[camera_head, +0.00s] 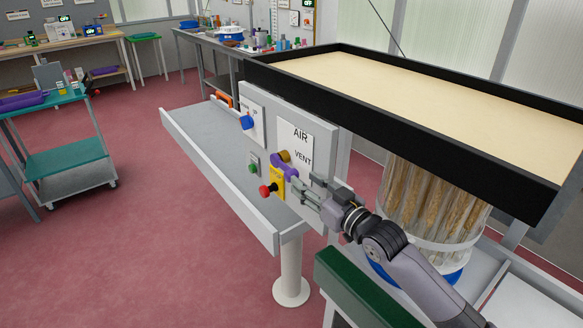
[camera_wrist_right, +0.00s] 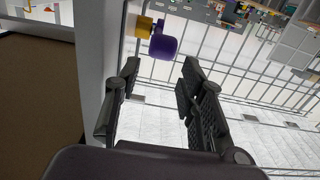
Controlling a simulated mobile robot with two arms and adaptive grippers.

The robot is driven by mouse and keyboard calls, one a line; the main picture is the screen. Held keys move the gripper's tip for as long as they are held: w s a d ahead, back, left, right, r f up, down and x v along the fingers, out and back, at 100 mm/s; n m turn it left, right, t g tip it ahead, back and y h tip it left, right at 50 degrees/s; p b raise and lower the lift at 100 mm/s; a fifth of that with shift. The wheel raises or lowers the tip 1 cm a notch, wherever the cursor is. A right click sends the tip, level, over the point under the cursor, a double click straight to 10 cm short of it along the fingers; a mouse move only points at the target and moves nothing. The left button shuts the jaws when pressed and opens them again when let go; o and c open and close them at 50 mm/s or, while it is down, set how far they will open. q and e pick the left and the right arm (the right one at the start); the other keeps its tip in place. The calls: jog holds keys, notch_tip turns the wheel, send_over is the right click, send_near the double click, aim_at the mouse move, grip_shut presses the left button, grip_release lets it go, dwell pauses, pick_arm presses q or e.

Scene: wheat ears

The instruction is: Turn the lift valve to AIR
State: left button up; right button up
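The lift valve is on the grey control panel (camera_head: 262,117), with a brass-yellow hub (camera_head: 284,156) and a purple handle (camera_head: 285,170). It sits just below and left of a white plate with the words AIR (camera_head: 300,134) above and VENT (camera_head: 303,155) below. The handle lies low, on the VENT side rather than up by AIR. My right gripper (camera_head: 303,187) is close in front, a little right of and below the handle. In the right wrist view, its fingers (camera_wrist_right: 160,72) are apart and empty, with the purple handle (camera_wrist_right: 163,46) just beyond them. My left gripper is out of view.
The panel also has a blue knob (camera_head: 247,122), a green button (camera_head: 253,168) and a red knob (camera_head: 266,190) by a yellow plate. A black-rimmed tray (camera_head: 420,130) stands above, over a clear bin of wheat ears (camera_head: 432,200).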

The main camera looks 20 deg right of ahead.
aim_at(294, 173)
jog(key=p+x, duration=0.1)
jog(key=x, duration=0.5)
jog(key=shift+w+a, duration=0.15)
jog(key=shift+w, duration=0.2)
jog(key=shift+c, duration=0.3)
grip_shut()
